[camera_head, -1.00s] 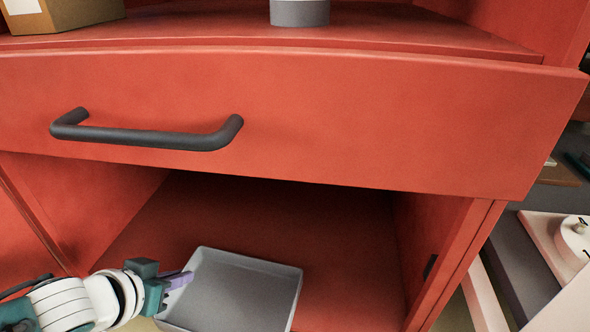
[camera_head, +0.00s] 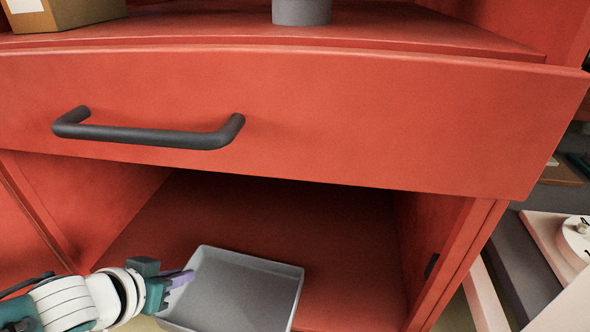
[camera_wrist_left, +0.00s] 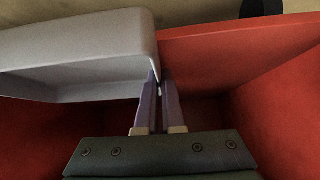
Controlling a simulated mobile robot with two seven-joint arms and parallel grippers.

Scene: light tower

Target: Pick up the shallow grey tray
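The shallow grey tray (camera_head: 240,292) is at the open lower compartment of the red cabinet, cut off by the bottom of the head view. It looks empty. My left gripper (camera_head: 184,279) is at the tray's left wall, with its purple fingers on the rim. In the left wrist view the fingers (camera_wrist_left: 159,90) are close together with the edge of the tray (camera_wrist_left: 80,45) pinched between their tips. I cannot tell whether the tray rests on the compartment floor. My right gripper is not in view.
A red drawer front (camera_head: 330,120) with a dark handle (camera_head: 150,136) sits just above the tray. The compartment's right side wall (camera_head: 432,225) stands to the right of the tray. A cardboard box (camera_head: 65,14) and a grey cylinder (camera_head: 301,11) are on the surface above.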

